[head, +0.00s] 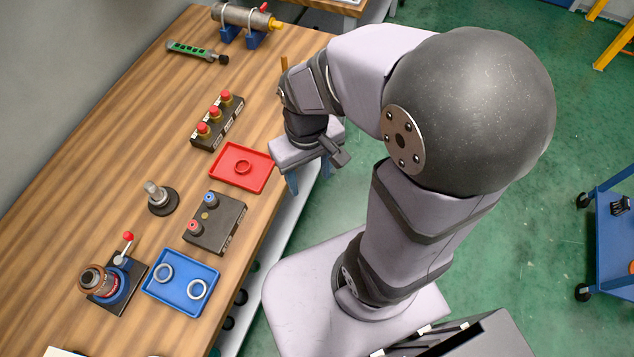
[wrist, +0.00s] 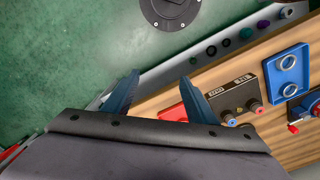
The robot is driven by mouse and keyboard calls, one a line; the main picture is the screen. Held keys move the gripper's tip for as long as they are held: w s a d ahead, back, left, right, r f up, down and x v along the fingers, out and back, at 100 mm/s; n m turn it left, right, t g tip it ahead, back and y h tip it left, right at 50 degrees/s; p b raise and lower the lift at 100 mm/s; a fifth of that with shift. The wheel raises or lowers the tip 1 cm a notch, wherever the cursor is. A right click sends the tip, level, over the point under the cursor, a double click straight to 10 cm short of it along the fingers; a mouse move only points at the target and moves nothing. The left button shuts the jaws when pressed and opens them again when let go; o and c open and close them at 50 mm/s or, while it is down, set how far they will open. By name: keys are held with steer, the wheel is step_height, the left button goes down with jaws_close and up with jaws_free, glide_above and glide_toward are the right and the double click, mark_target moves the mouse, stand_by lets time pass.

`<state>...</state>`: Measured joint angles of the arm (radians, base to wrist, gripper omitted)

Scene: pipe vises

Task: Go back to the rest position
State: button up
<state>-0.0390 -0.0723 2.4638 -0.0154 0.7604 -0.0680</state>
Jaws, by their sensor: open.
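My gripper (head: 309,179) hangs just past the right edge of the wooden bench (head: 110,130) in the head view, near the red tray. Its two blue fingers are apart with nothing between them. In the wrist view the open fingers (wrist: 160,95) point towards the bench edge and the green floor. The arm is bent, with its elbow high above my base.
A red tray (head: 258,182) holds one ring. A blue tray (head: 182,307) holds two rings. A control box (head: 228,235), a button block (head: 205,145), a grey post (head: 163,209), a vise with a pipe part (head: 97,280) and a clamped cylinder (head: 235,14) stand on the bench.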

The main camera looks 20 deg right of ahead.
steer(key=shift+s+d+f+m, duration=0.2)
steer(key=shift+s+m, duration=0.15)
steer(key=shift+s, duration=0.2)
steer(key=shift+s+d+f+m, duration=0.2)
steer(key=shift+s+m, duration=0.15)
steer(key=shift+s, duration=0.2)
